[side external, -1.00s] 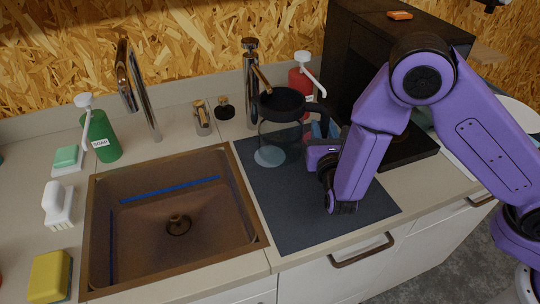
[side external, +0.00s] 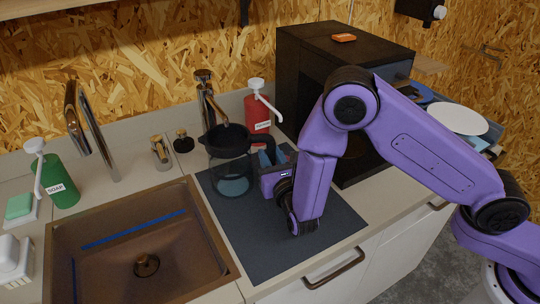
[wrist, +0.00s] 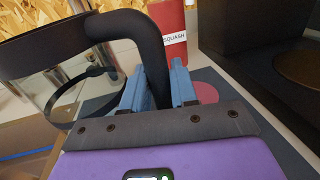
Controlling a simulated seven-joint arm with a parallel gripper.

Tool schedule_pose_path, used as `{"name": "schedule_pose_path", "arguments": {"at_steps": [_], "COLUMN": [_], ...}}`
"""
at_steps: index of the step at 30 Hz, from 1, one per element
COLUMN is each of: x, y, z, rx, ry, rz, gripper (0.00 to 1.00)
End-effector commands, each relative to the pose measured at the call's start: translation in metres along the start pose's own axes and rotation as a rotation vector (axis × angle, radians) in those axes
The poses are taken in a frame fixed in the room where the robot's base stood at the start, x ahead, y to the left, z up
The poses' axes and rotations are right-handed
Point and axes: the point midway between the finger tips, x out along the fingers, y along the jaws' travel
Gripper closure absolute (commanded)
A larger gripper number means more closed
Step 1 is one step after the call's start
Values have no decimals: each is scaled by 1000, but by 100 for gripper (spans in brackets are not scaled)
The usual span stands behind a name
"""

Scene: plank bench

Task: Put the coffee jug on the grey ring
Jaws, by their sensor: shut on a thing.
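The coffee jug (side external: 222,166) has a clear body with a black rim and handle, and looks roughly upright above the dark mat (side external: 265,258). A pale blue-grey disc (side external: 233,187) shows through the jug's lower part. I cannot tell whether the jug touches it, and no other grey ring is clear. My gripper (wrist: 160,88) has blue fingers and is shut on the jug's black handle (wrist: 135,35). In the side view it is right of the jug, partly hidden by my arm. The jug (wrist: 50,70) fills the wrist view's left.
The sink (side external: 140,250) lies left of the mat. A tap (side external: 206,100) and a red squash bottle (side external: 257,113) stand close behind the jug. A black machine (side external: 310,75) is at the right. A pinkish disc (wrist: 206,92) lies beyond my fingers.

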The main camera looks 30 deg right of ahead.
Motion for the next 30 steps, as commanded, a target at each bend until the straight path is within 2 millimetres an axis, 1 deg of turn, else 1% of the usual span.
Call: {"name": "schedule_pose_path", "arguments": {"at_steps": [6, 7, 8, 9, 17, 21, 26, 30], "x": [0, 0, 0, 0, 0, 0, -24, -52], "y": [0, 0, 0, 0, 0, 0, 1, 1], "z": [-2, -3, -3, -3, -3, 1, 0, 0], "rx": [3, 0, 1, 1, 0, 0, -4, -3], "ry": [-3, 0, 0, 0, 0, 0, 3, 1], "rz": [0, 0, 0, 0, -1, -1, 3, 6], "gripper": [100, 69, 59, 47, 47, 47, 47, 47]}}
